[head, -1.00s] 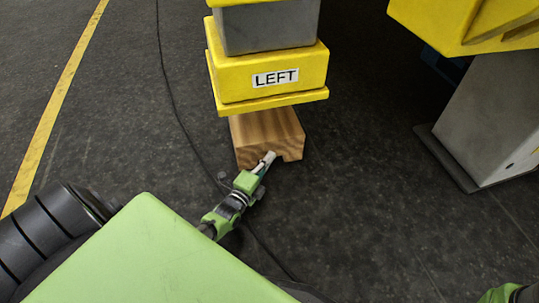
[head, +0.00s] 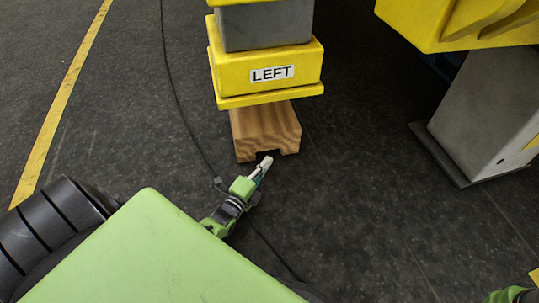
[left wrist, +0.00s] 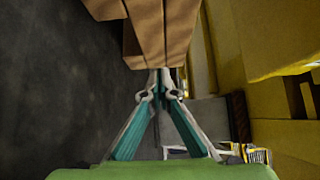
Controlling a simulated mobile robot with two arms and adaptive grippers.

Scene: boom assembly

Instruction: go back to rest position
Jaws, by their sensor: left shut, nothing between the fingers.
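My left gripper (head: 264,165) is in the head view, just in front of the wooden block (head: 265,128). Its fingers are shut with nothing between them. In the left wrist view, the fingertips (left wrist: 161,78) meet just below the wooden block (left wrist: 158,30), which fills the top middle. I cannot tell whether they touch it. The block stands on the floor under a yellow part labelled LEFT (head: 268,75). At the bottom right corner of the head view, only a small green and black piece of my right arm shows; its fingers are out of view.
A grey post (head: 487,112) on a dark base plate stands at the right under a yellow beam (head: 455,22). A thin black cable (head: 185,110) runs over the dark floor past my left gripper. A yellow floor line (head: 62,105) is at the left. The floor between block and post is clear.

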